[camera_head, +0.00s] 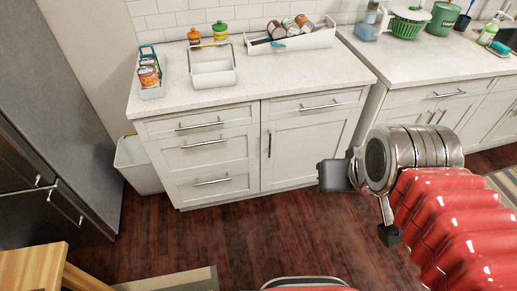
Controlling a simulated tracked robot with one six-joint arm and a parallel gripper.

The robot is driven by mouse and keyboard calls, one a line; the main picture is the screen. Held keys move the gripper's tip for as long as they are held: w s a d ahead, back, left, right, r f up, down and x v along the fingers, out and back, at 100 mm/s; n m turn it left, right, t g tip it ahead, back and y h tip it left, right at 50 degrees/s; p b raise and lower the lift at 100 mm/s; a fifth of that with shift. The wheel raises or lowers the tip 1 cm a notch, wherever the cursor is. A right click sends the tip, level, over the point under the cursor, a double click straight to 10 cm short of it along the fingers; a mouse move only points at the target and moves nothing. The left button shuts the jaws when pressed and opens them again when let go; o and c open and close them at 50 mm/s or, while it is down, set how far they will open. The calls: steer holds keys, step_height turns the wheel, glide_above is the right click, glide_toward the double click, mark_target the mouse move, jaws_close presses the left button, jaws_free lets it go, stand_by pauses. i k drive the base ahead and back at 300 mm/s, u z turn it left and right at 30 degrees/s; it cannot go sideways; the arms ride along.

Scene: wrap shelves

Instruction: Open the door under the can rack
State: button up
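A white rack with several cans lying in it (322,42) stands at the back of the counter, right of centre. Below that part of the counter, a white cabinet door (305,155) is closed, under a closed drawer. The door's upright metal handle (269,145) is near its left edge. My gripper (362,206) is in front of the cabinet, to the right of the door in the picture. Its two dark fingertips are apart with nothing between them. It does not touch the door, and the arm hides part of the cabinets on the right.
Closed drawers (215,153) are left of the door. A narrow can holder (152,92), a white caddy (213,78) and bottles stand on the counter. A grey bin (138,165) and dark fridge (55,110) are left. Wood floor (240,235) before the door is clear.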

mark_target(291, 149)
steer(key=u, duration=0.95)
steer(key=i, duration=1)
steer(key=u, duration=0.05)
